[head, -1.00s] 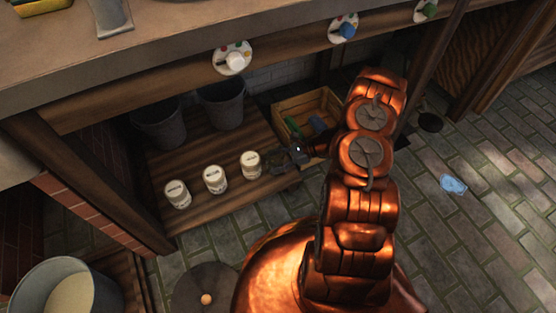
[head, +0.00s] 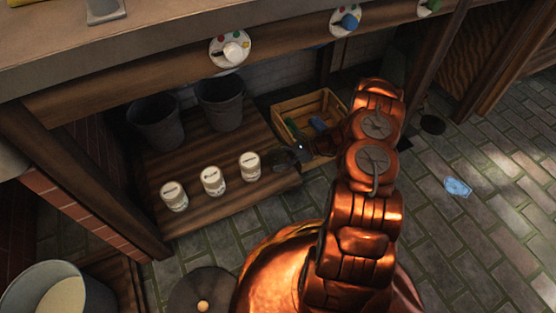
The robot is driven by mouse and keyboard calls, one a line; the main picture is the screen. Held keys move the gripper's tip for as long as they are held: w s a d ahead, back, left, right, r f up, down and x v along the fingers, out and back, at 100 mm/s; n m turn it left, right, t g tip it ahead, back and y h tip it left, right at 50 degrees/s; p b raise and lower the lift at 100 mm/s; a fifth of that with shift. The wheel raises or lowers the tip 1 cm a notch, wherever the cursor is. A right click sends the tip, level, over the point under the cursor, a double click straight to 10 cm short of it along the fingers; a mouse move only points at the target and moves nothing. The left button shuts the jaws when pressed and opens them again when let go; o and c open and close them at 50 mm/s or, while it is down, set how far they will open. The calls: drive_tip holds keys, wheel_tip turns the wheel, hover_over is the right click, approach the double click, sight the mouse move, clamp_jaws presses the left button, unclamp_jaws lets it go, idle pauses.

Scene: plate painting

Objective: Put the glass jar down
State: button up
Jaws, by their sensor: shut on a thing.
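My gripper (head: 287,155) is at the right front corner of the wooden low shelf (head: 222,202), just right of the rightmost white jar. It is shut on a small dark, see-through-looking thing, which I take to be the glass jar (head: 283,159). Its outline is blurred against the dark wood, and I cannot tell whether its base touches the shelf. Several dark finger parts partly cover it. Three white labelled jars stand upright in a row on the shelf: left (head: 174,197), middle (head: 213,181) and right (head: 250,167).
Two dark buckets (head: 156,125) (head: 220,104) stand behind the white jars. A wooden crate (head: 284,106) with coloured items sits behind my wrist. The counter edge with dials (head: 230,49) overhangs the shelf. A pale bucket (head: 58,296) stands at lower left. Bare shelf lies in front of the jars.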

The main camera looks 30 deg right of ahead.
drive_tip(key=o, duration=1.3)
drive_tip(key=shift+f, duration=0.1)
drive_tip(key=shift+o, duration=0.2)
drive_tip(key=shift+d+r, duration=0.2)
drive_tip(key=shift+r, duration=0.1)
drive_tip(key=p+v, duration=0.4)
drive_tip(key=v, duration=0.7)
drive_tip(key=shift+s+d+p, duration=0.15)
drive_tip(key=shift+d+p, duration=0.1)
drive_tip(key=shift+p, duration=0.1)
